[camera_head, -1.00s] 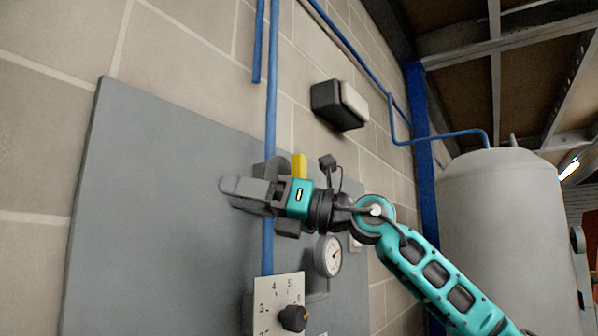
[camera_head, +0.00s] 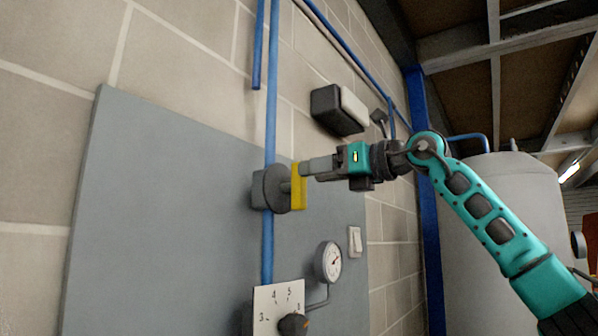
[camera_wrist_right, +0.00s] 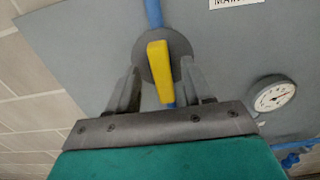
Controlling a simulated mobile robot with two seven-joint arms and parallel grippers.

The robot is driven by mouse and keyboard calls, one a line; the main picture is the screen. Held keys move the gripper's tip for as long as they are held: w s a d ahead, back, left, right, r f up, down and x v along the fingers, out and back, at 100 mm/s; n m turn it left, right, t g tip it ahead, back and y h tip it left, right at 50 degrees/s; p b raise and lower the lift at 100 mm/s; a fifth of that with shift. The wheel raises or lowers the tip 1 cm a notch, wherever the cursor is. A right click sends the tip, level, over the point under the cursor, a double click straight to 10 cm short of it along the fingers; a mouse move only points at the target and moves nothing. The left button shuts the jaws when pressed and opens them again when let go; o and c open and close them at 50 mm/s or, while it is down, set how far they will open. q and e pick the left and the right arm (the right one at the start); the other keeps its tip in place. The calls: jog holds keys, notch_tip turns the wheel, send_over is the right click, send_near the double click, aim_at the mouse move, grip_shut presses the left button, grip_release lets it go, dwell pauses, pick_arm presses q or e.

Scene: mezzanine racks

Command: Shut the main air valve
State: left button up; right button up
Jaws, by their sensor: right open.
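The main air valve has a yellow lever handle (camera_head: 298,187) on a dark round body (camera_head: 276,188), set on the blue pipe at the grey panel. The lever lies roughly along the pipe. My right gripper (camera_head: 306,168) is at the right of the handle in the head view, its fingers pointing at it. In the right wrist view the lever (camera_wrist_right: 159,70) shows in the gap between the two spread fingers (camera_wrist_right: 160,88). The gripper is open; I cannot tell whether a finger touches the lever. My left gripper is not in view.
A pressure gauge (camera_head: 329,262), a light switch (camera_head: 355,241) and a numbered dial plate (camera_head: 268,310) sit below and right of the valve. A dark lamp box (camera_head: 328,107) is on the wall above. A grey tank (camera_head: 500,215) stands at right.

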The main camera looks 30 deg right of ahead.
aim_at(299, 182)
jog(key=x, duration=0.5)
jog(key=shift+p, duration=0.4)
grip_shut()
